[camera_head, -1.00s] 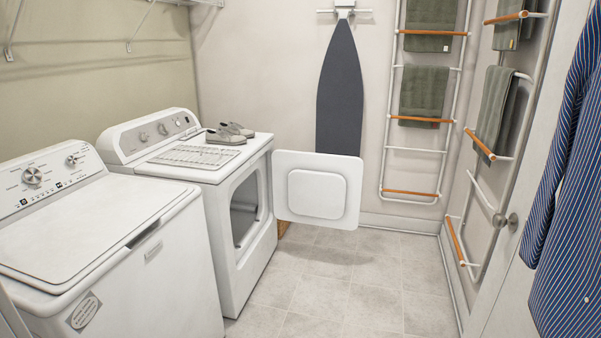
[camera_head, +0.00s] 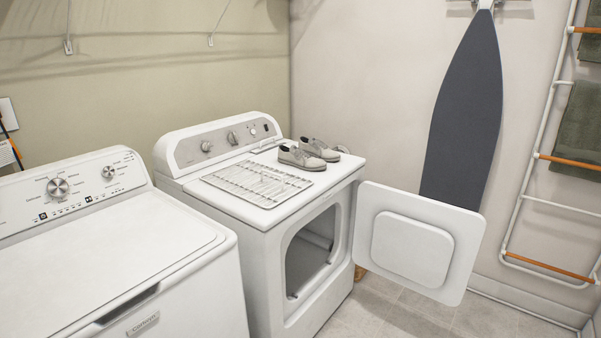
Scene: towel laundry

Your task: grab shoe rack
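The shoe rack (camera_head: 257,182) looks like a flat white wire grid. It lies on top of the dryer (camera_head: 193,190), toward its front left. A pair of grey shoes (camera_head: 309,153) sits on the dryer top behind the rack, near its back right edge. Neither of my grippers is in view.
The dryer door (camera_head: 419,245) hangs open to the right, in front of a dark ironing board (camera_head: 466,110) on the wall. A washer (camera_head: 110,250) stands at the left. A towel ladder (camera_head: 540,157) leans at the right. Tiled floor (camera_head: 375,310) is clear in front of the dryer.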

